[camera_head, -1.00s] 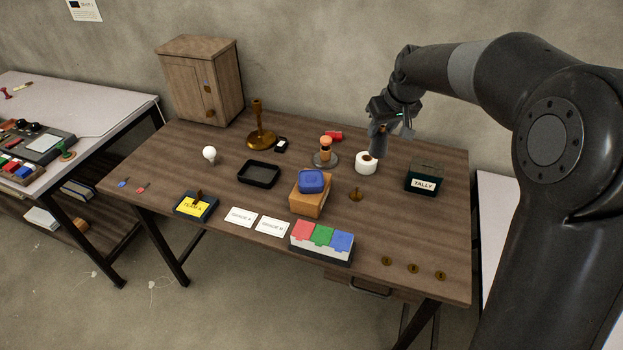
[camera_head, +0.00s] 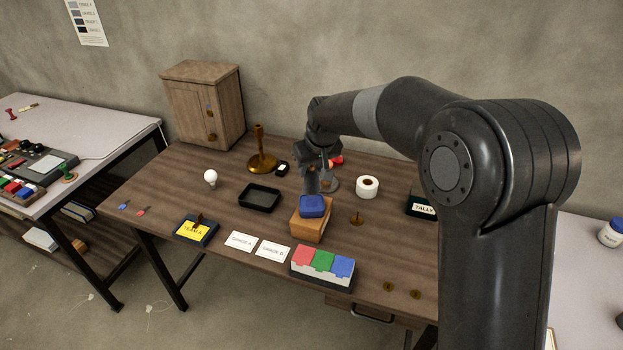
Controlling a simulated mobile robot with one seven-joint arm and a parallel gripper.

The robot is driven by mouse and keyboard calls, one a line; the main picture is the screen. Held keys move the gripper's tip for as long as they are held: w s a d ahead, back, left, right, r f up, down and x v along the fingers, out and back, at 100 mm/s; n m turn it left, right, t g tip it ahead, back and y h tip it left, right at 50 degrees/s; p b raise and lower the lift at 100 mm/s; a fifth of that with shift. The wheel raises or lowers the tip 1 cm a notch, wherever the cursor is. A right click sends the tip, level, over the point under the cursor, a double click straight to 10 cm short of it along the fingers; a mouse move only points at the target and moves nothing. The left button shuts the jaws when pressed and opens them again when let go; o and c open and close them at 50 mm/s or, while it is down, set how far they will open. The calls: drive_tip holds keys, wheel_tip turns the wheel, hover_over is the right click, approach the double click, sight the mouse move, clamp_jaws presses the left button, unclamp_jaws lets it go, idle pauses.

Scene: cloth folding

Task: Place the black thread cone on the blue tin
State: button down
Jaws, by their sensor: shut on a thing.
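The blue tin (camera_head: 313,208) sits on top of an orange-brown box (camera_head: 308,229) in the middle of the table. My gripper (camera_head: 312,168) is above the tin, pointing down. It is shut on a dark grey-black piece, which looks like the black thread cone (camera_head: 311,184). The cone's lower end is just over the tin's far part in the picture. I cannot tell whether they touch. The fingertips and the cone's upper part are hard to make out against the dark gripper.
A stand with a round grey base (camera_head: 333,184) is partly hidden behind my gripper. A white roll (camera_head: 367,187) stands to the right. A black tray (camera_head: 260,198) and a brass candlestick (camera_head: 262,161) stand to the left. A red-green-blue block set (camera_head: 322,267) lies in front.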

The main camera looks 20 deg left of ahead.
sight(311, 179)
drive_tip(key=shift+f, duration=1.95)
drive_tip(key=shift+f, duration=0.15)
drive_tip(key=c, duration=1)
unclamp_jaws()
drive_tip(key=v, duration=1.2)
